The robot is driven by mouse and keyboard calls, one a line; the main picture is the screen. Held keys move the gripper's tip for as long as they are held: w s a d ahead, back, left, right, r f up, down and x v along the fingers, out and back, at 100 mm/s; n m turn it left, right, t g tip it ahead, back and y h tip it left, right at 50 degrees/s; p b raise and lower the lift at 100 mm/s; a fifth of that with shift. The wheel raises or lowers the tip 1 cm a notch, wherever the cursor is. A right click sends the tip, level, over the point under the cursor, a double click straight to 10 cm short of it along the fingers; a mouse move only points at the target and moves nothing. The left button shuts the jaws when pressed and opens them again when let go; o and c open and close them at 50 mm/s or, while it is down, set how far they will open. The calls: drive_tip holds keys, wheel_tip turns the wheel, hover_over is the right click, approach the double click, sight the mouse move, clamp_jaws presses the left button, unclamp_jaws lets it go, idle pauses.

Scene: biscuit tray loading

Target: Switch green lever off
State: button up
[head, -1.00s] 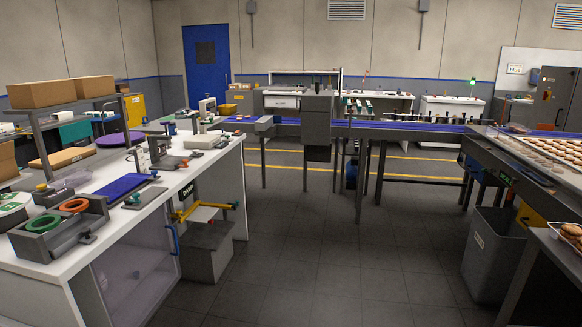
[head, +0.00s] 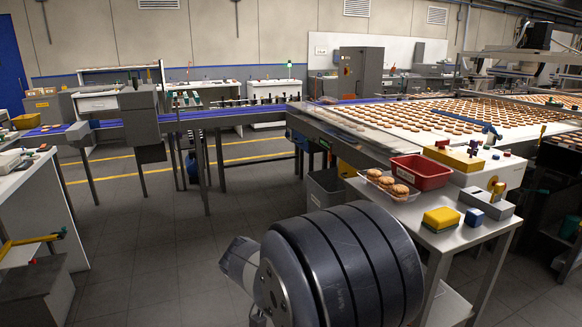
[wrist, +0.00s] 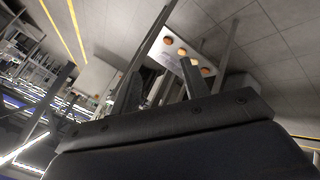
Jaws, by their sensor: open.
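I cannot make out a clearly green lever in the head view.
Open floor (head: 150,235) lies at the left.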

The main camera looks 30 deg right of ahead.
drive_tip(key=w+d+m+h, duration=0.1)
drive_tip(key=w+d+m, duration=0.1)
drive_tip(key=w+d+m+g+h, duration=0.1)
drive_tip(key=w+d+m, duration=0.1)
drive_tip(key=w+d+r+m+g, duration=0.1)
drive_tip(key=w+d+m, duration=0.1)
drive_tip(key=shift+w+d+m+h, duration=0.2)
drive_tip(key=shift+m+h, duration=0.1)
drive_tip(key=shift+h, duration=0.1)
drive_tip(key=c, duration=0.6)
drive_tip(key=shift+w+d+r+m, duration=0.1)
drive_tip(key=shift+w+d+m, duration=0.25)
drive_tip(key=shift+m, duration=0.15)
clamp_jaws()
